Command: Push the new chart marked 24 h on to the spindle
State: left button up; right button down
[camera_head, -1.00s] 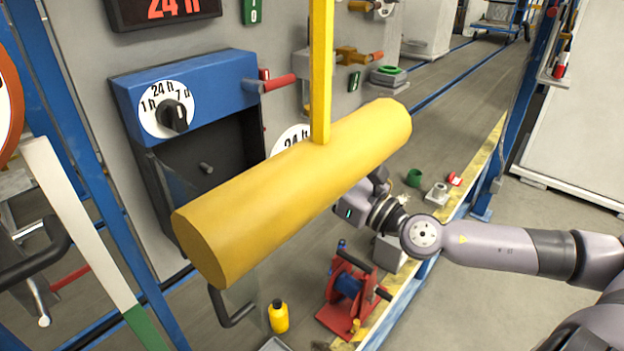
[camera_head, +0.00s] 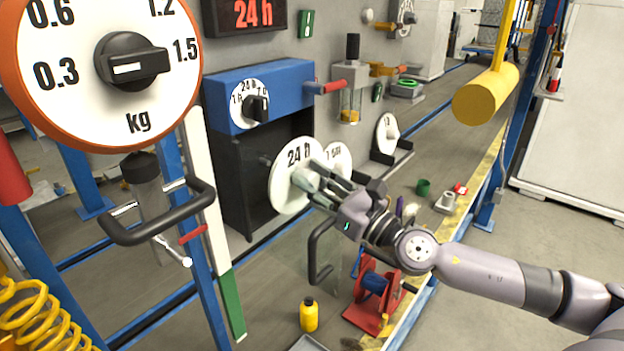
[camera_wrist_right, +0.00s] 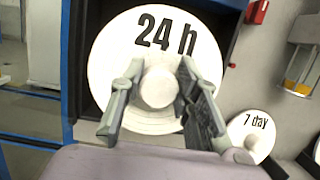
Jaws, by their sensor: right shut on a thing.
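The white round chart marked 24 h (camera_head: 289,158) is held upright in front of the dark open recess of the blue recorder (camera_head: 285,75). It also fills the middle of the right wrist view (camera_wrist_right: 120,60). My right gripper (camera_head: 312,182) is shut on the chart's round central hub (camera_wrist_right: 159,88), with one finger on each side of it. My left gripper is not in view.
A 7 day chart (camera_wrist_right: 252,133) stands close beside the held one. Another disc (camera_head: 386,135) is further right. A yellow cylinder (camera_head: 486,95) hangs at the upper right. A large kg dial (camera_head: 100,70) and a black handle (camera_head: 160,225) take up the left.

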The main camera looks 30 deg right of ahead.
jog(key=shift+w+a+r, duration=0.2)
jog(key=shift+w, duration=0.25)
jog(key=shift+w+a+p, duration=0.3)
jog(key=shift+w+p, duration=0.05)
jog(key=shift+w, duration=0.45)
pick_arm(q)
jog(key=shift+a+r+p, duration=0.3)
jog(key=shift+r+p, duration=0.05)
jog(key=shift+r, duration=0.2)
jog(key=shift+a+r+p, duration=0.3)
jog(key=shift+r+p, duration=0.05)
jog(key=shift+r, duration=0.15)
pick_arm(e)
jog(key=shift+w+a+f, duration=0.1)
jog(key=shift+w+a, duration=0.2)
jog(key=shift+w, duration=0.45)
jog(key=shift+w+a+f, duration=0.1)
jog(key=shift+w+a, duration=0.15)
jog(key=shift+w, duration=0.5)
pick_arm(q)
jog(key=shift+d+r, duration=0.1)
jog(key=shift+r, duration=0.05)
pick_arm(e)
jog(key=shift+w+r, duration=0.1)
jog(key=shift+w, duration=0.05)
